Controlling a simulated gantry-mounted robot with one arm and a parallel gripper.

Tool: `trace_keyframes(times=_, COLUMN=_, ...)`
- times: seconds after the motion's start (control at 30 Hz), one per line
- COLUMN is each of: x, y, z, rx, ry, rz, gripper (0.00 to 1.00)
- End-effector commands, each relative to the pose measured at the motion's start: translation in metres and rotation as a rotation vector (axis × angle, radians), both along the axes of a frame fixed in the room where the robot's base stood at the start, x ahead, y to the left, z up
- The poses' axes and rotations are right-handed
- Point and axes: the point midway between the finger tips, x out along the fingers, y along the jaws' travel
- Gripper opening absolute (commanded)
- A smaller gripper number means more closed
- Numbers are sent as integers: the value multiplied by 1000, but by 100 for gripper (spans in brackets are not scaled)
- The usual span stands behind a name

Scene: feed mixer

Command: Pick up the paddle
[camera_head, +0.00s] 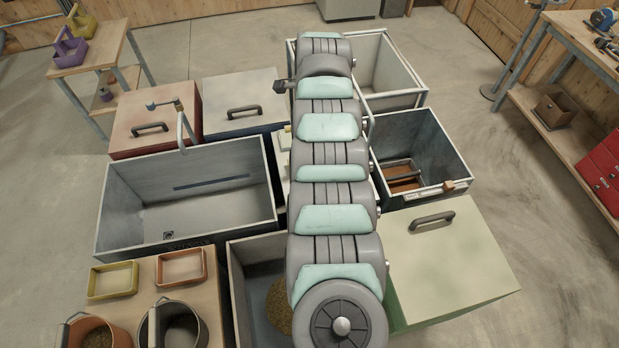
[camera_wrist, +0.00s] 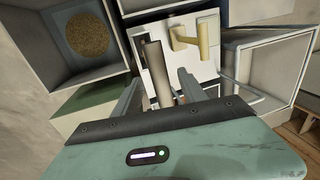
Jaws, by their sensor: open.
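I cannot clearly make out a paddle. The closest match is an upright grey-brown bar (camera_wrist: 157,72), like a handle, above a white panel in the wrist view; I cannot tell if it is the paddle. My gripper (camera_wrist: 160,92) is open, with one finger on each side of the bar's lower part. I cannot tell if the fingers touch it. In the head view my arm hides the gripper and most of the white panel (camera_head: 282,170).
A yellowish lever (camera_wrist: 197,38) stands on the panel close by. A bin with grain (camera_wrist: 88,33) is at the upper left. The head view shows an open grey bin (camera_head: 190,200) left of my arm, a dark bin (camera_head: 435,145) right, and a green lidded box (camera_head: 450,260).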

Motion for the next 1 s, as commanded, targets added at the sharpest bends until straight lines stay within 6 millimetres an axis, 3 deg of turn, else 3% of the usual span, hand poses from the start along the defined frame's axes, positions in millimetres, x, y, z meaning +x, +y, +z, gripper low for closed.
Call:
trace_keyframes(times=0.3, x=1, y=0, z=-3, rx=1, ry=-2, rz=-1, gripper=49)
trace_keyframes(times=0.9, x=1, y=0, z=-3, rx=0, ry=-2, rz=0, gripper=1)
trace_keyframes(times=1.0, x=1, y=0, z=-3, rx=1, ry=-2, rz=-1, gripper=0)
